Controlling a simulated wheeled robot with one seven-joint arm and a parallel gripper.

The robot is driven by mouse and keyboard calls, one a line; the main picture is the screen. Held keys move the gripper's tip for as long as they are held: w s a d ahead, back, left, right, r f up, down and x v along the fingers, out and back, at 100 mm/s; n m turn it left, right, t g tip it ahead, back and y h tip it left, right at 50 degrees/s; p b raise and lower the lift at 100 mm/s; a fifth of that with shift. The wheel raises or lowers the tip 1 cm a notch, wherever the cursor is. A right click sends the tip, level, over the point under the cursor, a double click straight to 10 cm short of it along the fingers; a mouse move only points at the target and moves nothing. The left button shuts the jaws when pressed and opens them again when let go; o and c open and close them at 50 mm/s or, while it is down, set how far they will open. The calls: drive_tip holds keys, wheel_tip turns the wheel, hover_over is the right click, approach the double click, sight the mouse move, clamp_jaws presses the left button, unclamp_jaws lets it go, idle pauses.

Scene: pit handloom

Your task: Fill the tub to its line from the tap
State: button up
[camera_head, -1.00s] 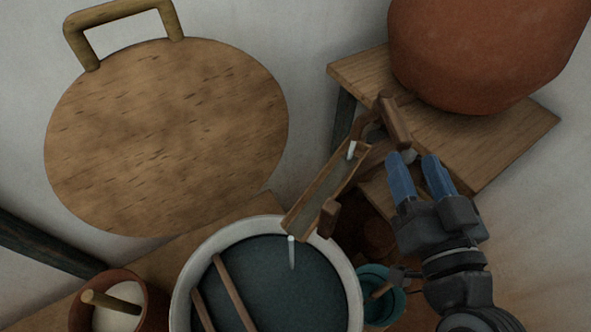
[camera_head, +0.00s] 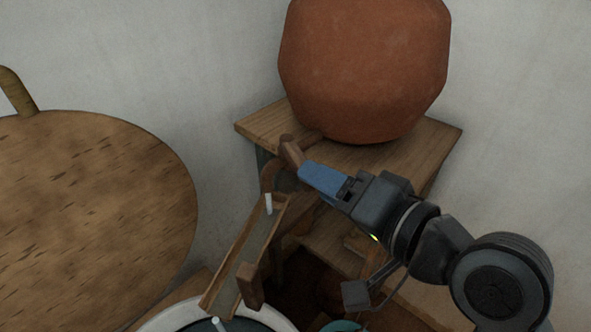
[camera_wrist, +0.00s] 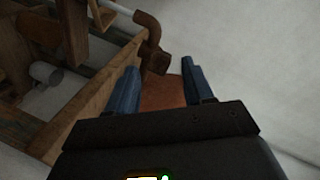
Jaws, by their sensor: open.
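The tap's brown wooden handle (camera_head: 291,152) juts out below the big clay pot, above the spout (camera_head: 268,178). A whitish stream (camera_head: 268,203) runs from the spout into a sloping wooden trough (camera_head: 238,262). A stream (camera_head: 217,324) also leaves the trough's low end over the tub. Only the tub's pale rim (camera_head: 165,311) and a sliver of dark liquid show; its line is out of view. My gripper (camera_head: 304,170) is open at the handle's end. In the wrist view the handle (camera_wrist: 158,61) lies just beyond and between my blue fingertips (camera_wrist: 161,68); contact is unclear.
The clay pot (camera_head: 365,65) stands on a wooden stand (camera_head: 420,160) behind my gripper. A large round wooden board (camera_head: 90,215) leans at the left. A teal vessel (camera_head: 342,326) is partly visible at the bottom. Pale wall lies behind.

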sight(296, 170)
drive_tip(key=x, duration=0.6)
drive_tip(key=shift+w+a, duration=0.25)
drive_tip(key=shift+c, duration=0.3)
clamp_jaws()
drive_tip(key=shift+f, duration=0.1)
